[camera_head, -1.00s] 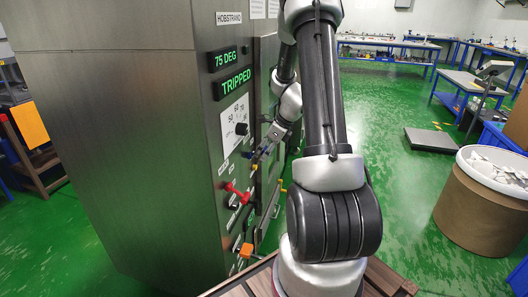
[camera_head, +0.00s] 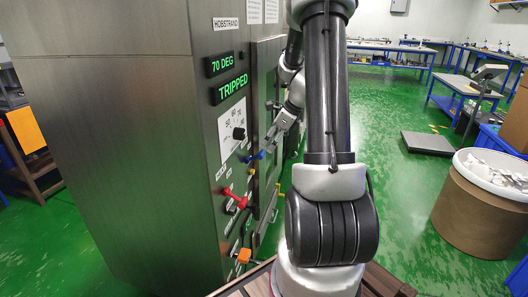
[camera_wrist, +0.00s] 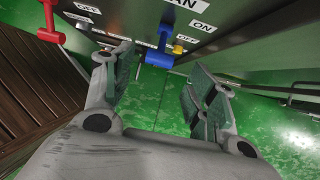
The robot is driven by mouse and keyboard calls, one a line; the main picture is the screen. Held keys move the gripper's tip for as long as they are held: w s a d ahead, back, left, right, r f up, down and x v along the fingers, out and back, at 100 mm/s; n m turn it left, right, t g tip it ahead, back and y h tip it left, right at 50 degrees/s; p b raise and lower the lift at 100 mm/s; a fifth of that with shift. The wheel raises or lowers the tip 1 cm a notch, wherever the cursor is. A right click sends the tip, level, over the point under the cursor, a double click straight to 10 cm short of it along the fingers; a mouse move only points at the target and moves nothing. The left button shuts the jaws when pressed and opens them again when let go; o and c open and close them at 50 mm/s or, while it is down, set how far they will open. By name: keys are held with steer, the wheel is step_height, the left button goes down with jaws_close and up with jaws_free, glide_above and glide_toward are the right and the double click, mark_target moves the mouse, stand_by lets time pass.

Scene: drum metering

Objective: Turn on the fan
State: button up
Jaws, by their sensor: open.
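The fan switch is a blue lever (camera_wrist: 158,52) on the panel, below a partly cut-off label ending in "AN" in the wrist view. "ON" and "OFF" plates stand beside it. In the head view the blue lever (camera_head: 254,157) sticks out below the dial. My gripper (camera_wrist: 160,68) is open, with its two fingers to the left and right of the blue lever in the picture. I cannot tell whether they reach around it. No contact shows.
The steel cabinet (camera_head: 120,150) has green displays reading "70 DEG" and "TRIPPED" (camera_head: 231,89), and a black dial knob (camera_head: 239,133). A drum (camera_head: 480,205) stands at right; green floor lies between.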

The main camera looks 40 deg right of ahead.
steer(key=v, duration=0.4)
steer(key=shift+s+d+r, duration=0.1)
steer(key=shift+r, duration=0.1)
stand_by(0.3)
